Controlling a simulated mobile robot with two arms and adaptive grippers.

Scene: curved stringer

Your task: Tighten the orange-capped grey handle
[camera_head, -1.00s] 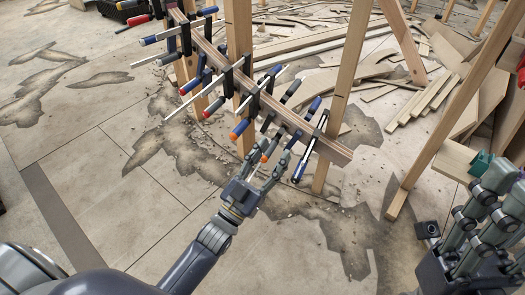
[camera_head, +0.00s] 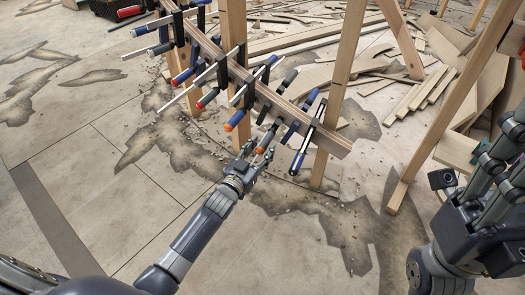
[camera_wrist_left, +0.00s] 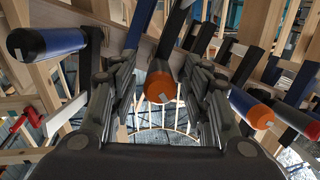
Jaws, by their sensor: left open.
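The orange-capped grey handle (camera_head: 267,138) hangs from a clamp on the curved wooden stringer (camera_head: 318,133) in the head view. Its orange cap (camera_wrist_left: 160,84) faces the camera in the left wrist view. My left gripper (camera_head: 257,157) is open just below the handle. In the left wrist view its fingers (camera_wrist_left: 160,95) stand on both sides of the orange cap, with gaps visible. My right gripper (camera_head: 492,178) is at the right edge, away from the clamps, and its finger opening is unclear.
A blue handle with an orange cap (camera_head: 235,120) hangs close by; it also shows in the left wrist view (camera_wrist_left: 250,108). Several more clamps line the stringer. Wooden posts (camera_head: 343,75) stand around it. Loose planks (camera_head: 420,100) lie behind. Floor in front is clear.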

